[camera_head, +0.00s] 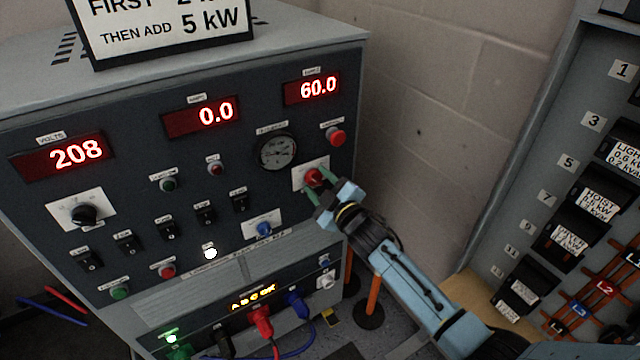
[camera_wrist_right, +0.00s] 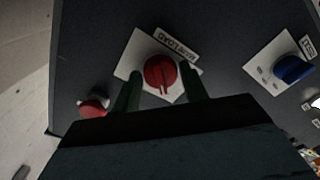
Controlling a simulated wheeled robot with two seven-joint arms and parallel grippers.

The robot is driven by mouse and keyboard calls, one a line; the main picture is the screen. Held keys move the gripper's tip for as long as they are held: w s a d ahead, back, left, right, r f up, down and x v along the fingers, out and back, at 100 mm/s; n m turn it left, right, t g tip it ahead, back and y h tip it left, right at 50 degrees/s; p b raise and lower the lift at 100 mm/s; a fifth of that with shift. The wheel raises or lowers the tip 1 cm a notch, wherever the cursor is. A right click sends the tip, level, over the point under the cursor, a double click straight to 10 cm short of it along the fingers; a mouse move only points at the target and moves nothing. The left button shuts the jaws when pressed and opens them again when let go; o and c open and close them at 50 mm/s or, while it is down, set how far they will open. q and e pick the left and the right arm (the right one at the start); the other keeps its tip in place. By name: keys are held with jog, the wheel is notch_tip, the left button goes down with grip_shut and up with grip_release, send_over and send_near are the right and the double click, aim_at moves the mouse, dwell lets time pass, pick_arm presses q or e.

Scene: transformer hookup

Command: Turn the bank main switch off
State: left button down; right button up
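The bank main switch looks to be the red rotary knob (camera_head: 313,176) on a white plate at the right of the dark panel; its label in the right wrist view seems to read "MAIN LOAD". My right gripper (camera_head: 322,187) is at this knob. In the right wrist view the red knob (camera_wrist_right: 160,73) sits between the two green fingertips of my right gripper (camera_wrist_right: 158,88), one on each side. The fingers are apart; I cannot tell whether they touch the knob. My left gripper is not in view.
A red button (camera_head: 335,137) is above the knob and a blue knob (camera_head: 264,229) lower left. The panel displays read 208 (camera_head: 77,153), 0.0 (camera_head: 216,114) and 60.0 (camera_head: 318,87). A breaker panel (camera_head: 560,150) stands at the right. Cables (camera_head: 262,320) plug in below.

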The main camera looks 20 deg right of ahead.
jog(key=shift+o, duration=1.4)
jog(key=shift+s, duration=0.1)
jog(key=p+v, duration=0.1)
jog(key=v, duration=1.2)
jog(key=shift+s, duration=0.1)
jog(key=s+d+f+m+g+h, duration=0.15)
jog(key=s+f, duration=0.25)
jog(key=f, duration=0.6)
jog(key=s+d+f+m+g+h, duration=0.1)
jog(key=s+f+m+g, duration=0.2)
jog(key=f, duration=0.6)
jog(key=s+d+f+m+g+h, duration=0.1)
jog(key=s+f+g, duration=0.3)
jog(key=f, duration=0.6)
jog(key=s+f+m+g, duration=0.1)
jog(key=s+f, duration=0.4)
jog(key=s, duration=0.6)
jog(key=s+f+m+g, duration=0.1)
jog(key=s+f+g, duration=0.3)
jog(key=s, duration=0.7)
jog(key=s+f+m+g, duration=0.2)
jog(key=s+f+g, duration=0.1)
jog(key=s+f, duration=0.5)
jog(key=s+a, duration=0.1)
jog(key=s, duration=0.2)
